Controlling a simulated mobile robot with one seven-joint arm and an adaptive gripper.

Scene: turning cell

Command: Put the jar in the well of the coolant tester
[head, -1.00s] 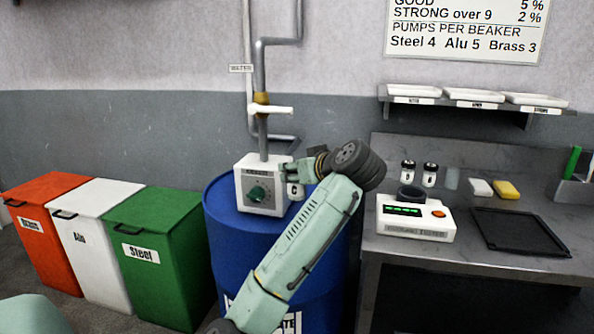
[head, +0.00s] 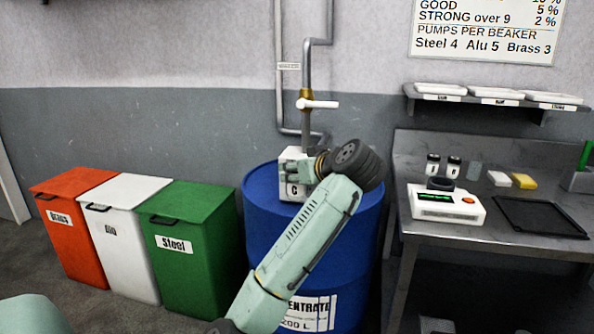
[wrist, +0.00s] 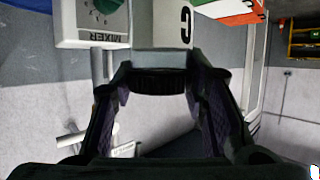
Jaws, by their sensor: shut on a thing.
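A small white jar (head: 292,189) marked C is held in my gripper (head: 306,172), in front of the drum in the head view. In the wrist view the jar (wrist: 172,28) shows its white side and a dark cap between the fingers of my gripper (wrist: 166,76). The coolant tester (head: 446,208) is a white box with a green display and an orange button, on the grey bench at right. Its well is a dark round ring (head: 440,184) on top. The well's inside is hard to see. My gripper and jar are well left of it.
The white mixer box (wrist: 92,22) sits on the blue drum (head: 345,235), partly hidden behind my gripper.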

